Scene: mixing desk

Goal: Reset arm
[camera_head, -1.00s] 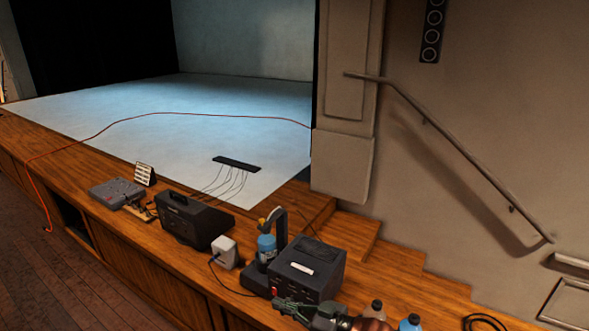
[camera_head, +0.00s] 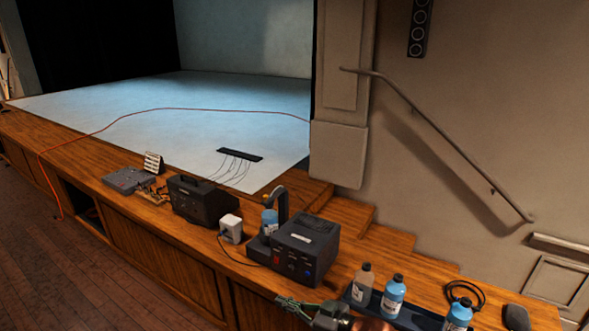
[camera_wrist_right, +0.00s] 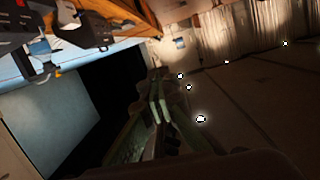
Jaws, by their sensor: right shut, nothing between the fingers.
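My right gripper (camera_head: 284,301) shows at the bottom edge of the head view, its green fingers pointing left. It is shut and empty, in front of the desk edge and below the black box with buttons (camera_head: 306,248). In the right wrist view the closed fingers (camera_wrist_right: 157,98) show in the middle, with nothing between them. My left gripper is not in view.
A wooden ledge carries a dark case (camera_head: 203,200), a white box (camera_head: 231,228) and a grey console (camera_head: 130,180). Bottles (camera_head: 392,297) stand in a dark tray at the lower right, close to my right arm. A cable coil (camera_head: 466,293) lies beyond. The floor at left is clear.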

